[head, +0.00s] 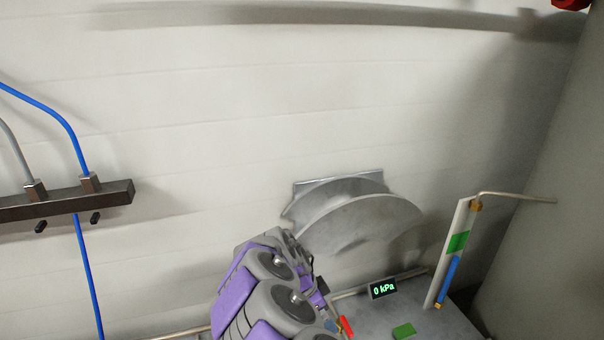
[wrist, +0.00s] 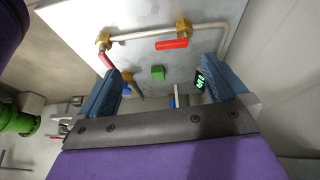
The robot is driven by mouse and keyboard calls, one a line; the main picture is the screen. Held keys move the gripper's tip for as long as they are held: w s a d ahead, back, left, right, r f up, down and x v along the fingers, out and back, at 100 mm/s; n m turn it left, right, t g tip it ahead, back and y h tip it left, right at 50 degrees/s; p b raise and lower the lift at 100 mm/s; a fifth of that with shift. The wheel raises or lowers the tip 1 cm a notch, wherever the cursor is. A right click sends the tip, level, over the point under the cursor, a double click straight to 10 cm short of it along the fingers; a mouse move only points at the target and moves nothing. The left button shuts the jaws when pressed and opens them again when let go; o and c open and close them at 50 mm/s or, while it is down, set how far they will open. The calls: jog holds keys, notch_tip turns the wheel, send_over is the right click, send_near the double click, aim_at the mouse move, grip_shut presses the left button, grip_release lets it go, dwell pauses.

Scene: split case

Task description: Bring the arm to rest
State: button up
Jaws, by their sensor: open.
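My gripper (wrist: 165,82) shows in the wrist view with its two blue fingers spread wide apart and nothing between them. It faces a grey metal panel that carries a pipe, a red handle (wrist: 172,44) and a green block (wrist: 157,72). The fingers overlap parts of the panel in this view; I cannot tell whether they touch anything. In the head view my purple and grey arm (head: 262,290) is bent at the bottom middle, and its end is mostly hidden behind its own links and cut off by the lower edge.
A small display (head: 383,288) reads "0 kPa" right of my arm. A post with green and blue parts (head: 455,250) stands further right. A curved metal bracket (head: 360,220) is on the pale wall behind. Blue hose (head: 84,270) runs at left. Green pipework (wrist: 18,121) shows in the wrist view.

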jog(key=s+d+r+n+g+y, duration=0.1)
jog(key=s+d+r+n, duration=0.2)
jog(key=s+d+r, duration=0.85)
jog(key=s+a+n+g+y, duration=0.1)
jog(key=s+n, duration=1)
jog(key=s, duration=1.2)
jog(key=g+y, duration=0.1)
jog(key=y, duration=0.1)
jog(key=shift+a+y, duration=0.4)
